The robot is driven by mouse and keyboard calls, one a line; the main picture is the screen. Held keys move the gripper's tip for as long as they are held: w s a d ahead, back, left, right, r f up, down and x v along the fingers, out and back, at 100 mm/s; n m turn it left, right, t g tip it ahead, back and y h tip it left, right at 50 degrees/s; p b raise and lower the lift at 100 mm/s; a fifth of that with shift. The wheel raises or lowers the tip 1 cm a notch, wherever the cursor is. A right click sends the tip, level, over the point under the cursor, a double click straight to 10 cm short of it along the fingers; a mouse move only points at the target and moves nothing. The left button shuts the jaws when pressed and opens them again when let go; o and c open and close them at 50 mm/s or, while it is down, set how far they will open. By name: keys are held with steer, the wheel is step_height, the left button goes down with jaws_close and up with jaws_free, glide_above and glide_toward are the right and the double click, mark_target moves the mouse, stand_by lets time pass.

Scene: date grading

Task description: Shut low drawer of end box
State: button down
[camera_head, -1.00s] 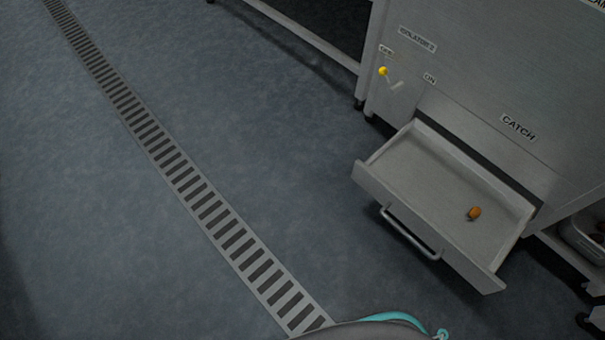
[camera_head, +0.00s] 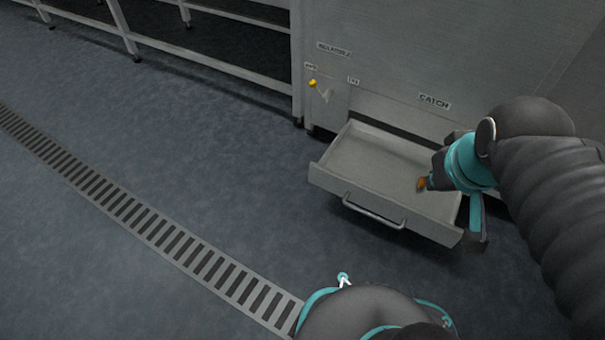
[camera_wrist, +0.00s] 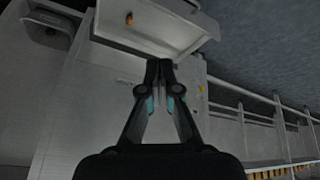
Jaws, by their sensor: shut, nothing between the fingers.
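The low drawer (camera_head: 385,204) of the grey end box (camera_head: 390,50) stands pulled out under the CATCH label. It has a bar handle (camera_head: 374,213) on its front. One orange-brown date (camera_head: 422,184) lies inside, partly covered by my arm in the head view. The drawer (camera_wrist: 175,30) also shows at the top of the wrist view, with the date (camera_wrist: 129,18) in it. My gripper (camera_wrist: 158,66) is shut and empty, its tips overlapping the drawer's lower edge in the wrist view. I cannot tell whether they touch it. My arm hides the drawer's right end in the head view.
A yellow knob (camera_head: 312,83) is on the box left of the drawer. A metal rack (camera_head: 200,42) stands at the back left. A grated floor drain (camera_head: 150,222) crosses the floor. The floor left of the drawer is clear.

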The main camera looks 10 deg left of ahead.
steer(key=w+a+f+n+g+p, duration=0.1)
steer(key=w+a+f+n, duration=0.35)
steer(key=w+n, duration=0.3)
steer(key=w+a+f+n+g+p, duration=0.1)
steer(key=w+a+f+n+p, duration=0.15)
steer(key=w+a+n, duration=0.5)
steer(key=a+f+n+h, duration=0.1)
steer(key=a+f+n, duration=1)
steer(key=f+n, duration=0.35)
steer(key=w+d+f+b, duration=0.2)
steer(key=w+f, duration=0.4)
steer(key=f, duration=0.3)
steer(key=shift+w+d+g+b, duration=0.25)
steer(key=shift+w+g+b, duration=0.1)
steer(key=shift+w+g, duration=0.05)
